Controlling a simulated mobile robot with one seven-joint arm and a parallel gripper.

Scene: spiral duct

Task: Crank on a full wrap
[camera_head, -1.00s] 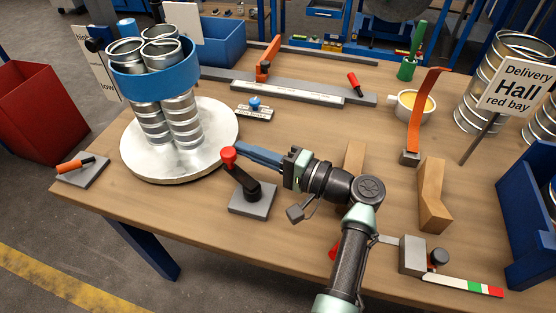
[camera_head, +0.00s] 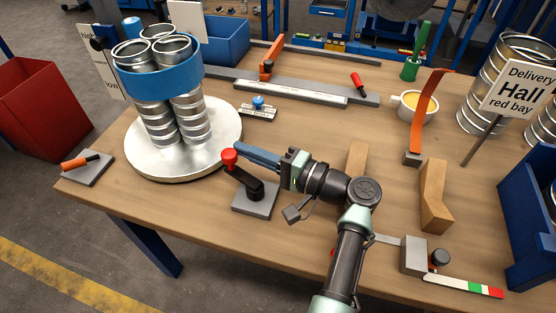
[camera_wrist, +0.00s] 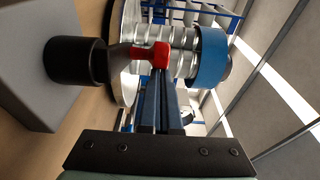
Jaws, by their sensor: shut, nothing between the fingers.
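A crank stands on a grey base plate (camera_head: 256,200) near the table's front edge, with a black arm and a red knob (camera_head: 229,158). My gripper (camera_head: 238,150) is shut, its long blue fingers reaching left to the knob. In the wrist view the fingertips (camera_wrist: 163,72) meet or nearly meet the red knob (camera_wrist: 152,54); contact is unclear. A round pale turntable (camera_head: 218,155) stands to the left, carrying upright silver ducts (camera_head: 158,127). A wide blue band (camera_head: 163,86) goes around the ducts' upper part. Its far side is hidden.
A small plate with a blue knob (camera_head: 258,103) lies behind the crank. An orange-handled tool (camera_head: 82,162) lies at the left edge. Wooden blocks (camera_head: 434,197) and a yellow-filled cup (camera_head: 415,106) are to the right. A sign reads "Delivery Hall red bay" (camera_head: 520,88).

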